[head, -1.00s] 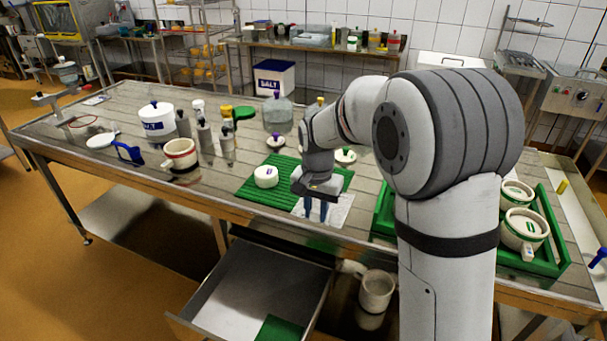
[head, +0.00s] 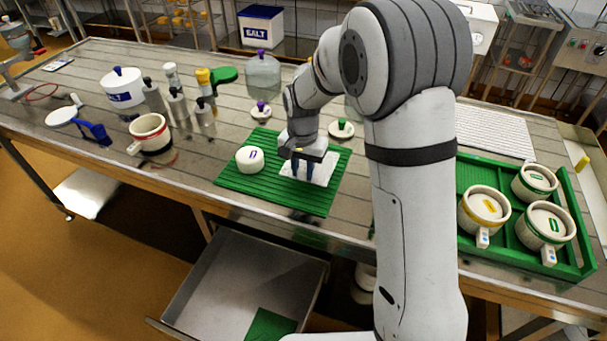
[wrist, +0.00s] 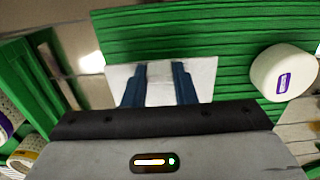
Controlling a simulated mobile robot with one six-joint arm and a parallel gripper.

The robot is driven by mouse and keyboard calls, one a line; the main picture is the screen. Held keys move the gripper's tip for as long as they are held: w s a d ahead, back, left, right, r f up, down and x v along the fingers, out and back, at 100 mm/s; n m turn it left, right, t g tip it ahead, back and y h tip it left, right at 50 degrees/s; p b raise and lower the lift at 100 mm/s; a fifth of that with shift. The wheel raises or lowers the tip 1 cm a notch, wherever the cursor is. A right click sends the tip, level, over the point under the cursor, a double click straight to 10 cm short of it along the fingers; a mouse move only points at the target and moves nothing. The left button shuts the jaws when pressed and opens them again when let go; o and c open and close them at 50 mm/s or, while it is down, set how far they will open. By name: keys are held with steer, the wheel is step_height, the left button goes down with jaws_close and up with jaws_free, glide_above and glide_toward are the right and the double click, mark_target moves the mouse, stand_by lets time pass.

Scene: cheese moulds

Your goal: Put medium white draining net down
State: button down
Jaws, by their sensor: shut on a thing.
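The medium white draining net (head: 322,172) is a flat white sheet at the right part of the green ribbed mat (head: 235,182). My gripper (head: 303,174) points down over it with its blue fingers shut on it. In the wrist view the net (wrist: 160,92) shows between and around the two fingers (wrist: 160,88), over the green mat (wrist: 210,35). I cannot tell whether its whole underside touches the mat.
A white cheese (head: 250,159) with a purple label sits left of the net on the mat. A green tray (head: 478,178) with three moulds stands to the right. An open drawer (head: 235,285) juts out below the table's front edge. Bottles (head: 205,118) stand behind left.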

mark_target(304, 178)
steer(key=shift+d+f, duration=0.1)
steer(key=shift+f, duration=2)
steer(key=shift+f, duration=0.1)
steer(key=c, duration=1.2)
jaws_free()
steer(key=shift+o, duration=0.2)
step_height(304, 178, up, 12)
steer(key=shift+r+b, duration=0.1)
steer(key=shift+b, duration=0.35)
steer(key=shift+s+d+r, duration=0.25)
steer(key=s+d+r+n+t, duration=0.1)
steer(key=s+d+r+n, duration=0.1)
steer(key=s+d, duration=0.4)
steer(key=s+d+r+n+t, duration=0.1)
steer(key=s+d, duration=0.6)
steer(key=s, duration=1)
steer(key=shift+s+r+n+t, duration=0.3)
steer(key=shift+r+n+t, duration=0.1)
steer(key=shift+r+n, duration=0.4)
